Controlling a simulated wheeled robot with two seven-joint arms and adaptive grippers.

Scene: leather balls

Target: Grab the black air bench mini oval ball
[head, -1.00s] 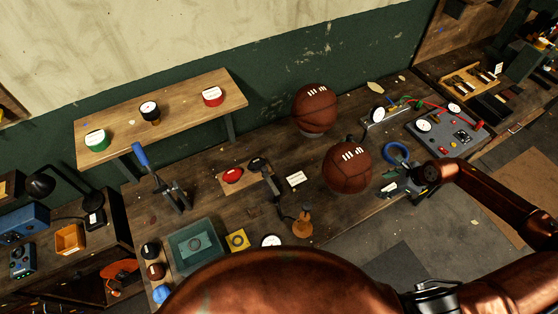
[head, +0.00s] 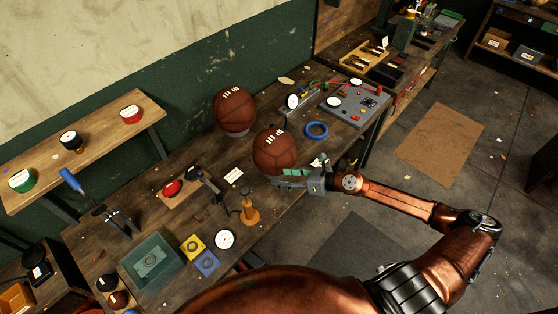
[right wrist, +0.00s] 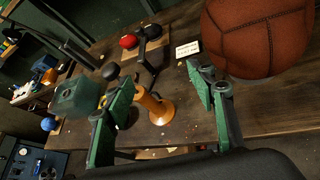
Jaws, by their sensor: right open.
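A small black oval ball (head: 195,172) sits on a thin wooden board on the bench, beside a red oval ball (head: 172,188). In the right wrist view the black oval (right wrist: 153,31) is far off, beyond the fingers and partly behind a dark lever. My right gripper (head: 288,178) is open and empty. It is above the bench at the front of a brown leather ball (head: 274,150), well to the right of the black oval. Its green fingers (right wrist: 158,88) are apart in the wrist view. My left gripper is out of view.
An orange stand (head: 250,212) with a dark lever stands between gripper and board. Another brown ball (head: 235,108) sits behind. A white label (head: 234,175), blue ring (head: 317,130) and teal tray (head: 153,261) lie on the bench. A raised shelf (head: 95,140) is at the back left.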

